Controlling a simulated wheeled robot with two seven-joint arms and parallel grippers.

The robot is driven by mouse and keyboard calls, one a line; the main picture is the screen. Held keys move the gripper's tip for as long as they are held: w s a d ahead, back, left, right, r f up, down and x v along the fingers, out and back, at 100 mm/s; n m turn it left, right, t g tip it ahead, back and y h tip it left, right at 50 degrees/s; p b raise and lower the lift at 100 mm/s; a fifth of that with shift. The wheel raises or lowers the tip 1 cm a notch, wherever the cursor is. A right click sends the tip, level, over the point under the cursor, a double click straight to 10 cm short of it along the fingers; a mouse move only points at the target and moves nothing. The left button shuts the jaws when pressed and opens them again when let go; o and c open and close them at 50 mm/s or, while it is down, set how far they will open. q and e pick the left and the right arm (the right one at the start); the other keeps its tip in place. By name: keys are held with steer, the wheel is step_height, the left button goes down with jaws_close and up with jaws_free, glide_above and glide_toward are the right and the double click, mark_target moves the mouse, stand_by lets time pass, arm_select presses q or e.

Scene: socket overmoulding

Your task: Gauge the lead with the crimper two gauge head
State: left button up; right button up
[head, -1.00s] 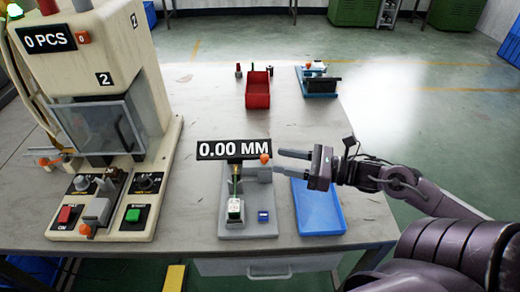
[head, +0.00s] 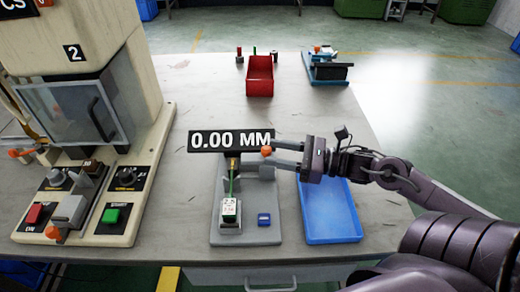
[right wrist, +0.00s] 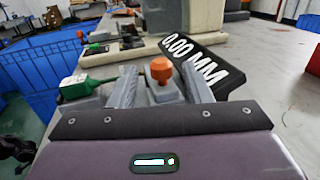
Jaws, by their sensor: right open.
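The gauge (head: 260,233) is a grey stand with a black display (head: 231,140) reading 0.00 MM and an orange knob (head: 267,152). The lead (head: 232,185), a green wire with a white, green-marked plug (head: 230,209), lies in the gauge, its far end under the display. My right gripper (head: 276,156) is open at the orange knob, one finger to each side. In the right wrist view the knob (right wrist: 162,69) stands between the fingers, with no clear contact. My left gripper is not in view.
A blue tray (head: 332,230) lies right of the gauge, under my right gripper. A large cream machine (head: 150,130) with a clear guard and buttons stands left. A red bin (head: 260,82) and a blue fixture (head: 325,75) stand at the back. The table between is clear.

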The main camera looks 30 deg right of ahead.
mark_target(260, 156)
steer(key=shift+x, duration=2.4)
steer(key=shift+c, duration=0.3)
jaws_close()
